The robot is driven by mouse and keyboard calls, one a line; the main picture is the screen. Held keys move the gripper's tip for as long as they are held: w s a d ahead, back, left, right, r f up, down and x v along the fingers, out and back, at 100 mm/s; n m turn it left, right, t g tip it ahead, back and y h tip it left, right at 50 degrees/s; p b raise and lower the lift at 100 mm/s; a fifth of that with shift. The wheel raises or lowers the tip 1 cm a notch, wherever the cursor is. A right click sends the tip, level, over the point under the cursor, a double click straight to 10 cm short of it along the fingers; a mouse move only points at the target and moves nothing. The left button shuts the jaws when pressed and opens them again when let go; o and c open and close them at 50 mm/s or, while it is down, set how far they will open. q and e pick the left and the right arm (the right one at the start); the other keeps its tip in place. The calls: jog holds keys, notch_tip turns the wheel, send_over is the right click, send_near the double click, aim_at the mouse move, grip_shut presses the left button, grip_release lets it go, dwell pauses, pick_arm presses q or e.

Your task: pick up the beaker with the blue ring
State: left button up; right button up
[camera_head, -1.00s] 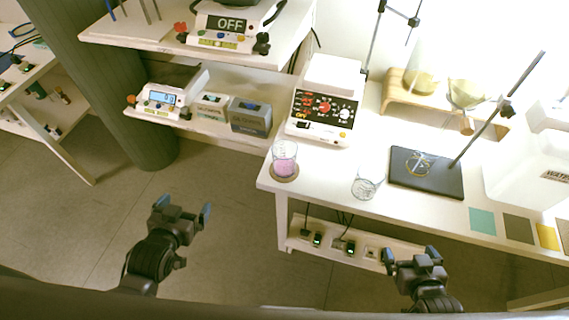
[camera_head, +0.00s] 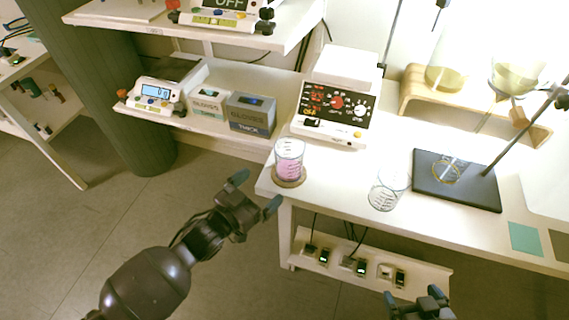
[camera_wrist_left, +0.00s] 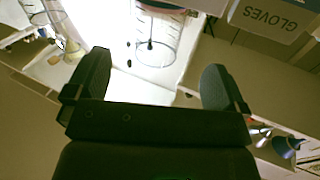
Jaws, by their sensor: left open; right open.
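A clear beaker with pink contents (camera_head: 289,160) stands upright on a round brown coaster (camera_head: 288,183) at the bench's near left corner. An empty clear beaker (camera_head: 386,192) stands to its right on the bench. I cannot clearly tell which one bears a blue ring. My left gripper (camera_head: 256,192) is open and empty, off the bench edge, just left of and below the pink beaker. In the left wrist view, a clear graduated beaker (camera_wrist_left: 160,38) shows beyond the open fingers (camera_wrist_left: 156,65), apart from them. My right gripper (camera_head: 424,300) is open at the bottom edge, partly cut off.
A control-panel device (camera_head: 334,112) stands behind the beakers. A black stand base (camera_head: 457,182) is to the right. Glove boxes (camera_head: 251,115) and a scale (camera_head: 155,94) sit on the left shelf. A lower shelf (camera_head: 372,265) holds sockets. The floor at left is clear.

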aim_at(280, 171)
pick_arm(q)
jog(key=x, duration=0.5)
jog(key=shift+w+d+r+b, duration=0.3)
jog(key=shift+b, duration=0.1)
jog(key=shift+n, duration=0.3)
jog(key=x, duration=0.2)
jog(key=b+x, duration=0.1)
jog(key=x, duration=0.1)
jog(key=shift+f, duration=0.4)
jog(key=shift+w+d+r, duration=0.15)
jog(key=shift+w+d, duration=0.15)
jog(key=shift+w, duration=0.1)
pick_arm(e)
jog(key=shift+s+d+f, duration=0.15)
jog(key=shift+s+f, duration=0.05)
jog(key=shift+f, duration=0.85)
pick_arm(q)
jog(key=shift+c, duration=0.2)
jog(key=c, duration=1.1)
jog(key=shift+o, duration=0.2)
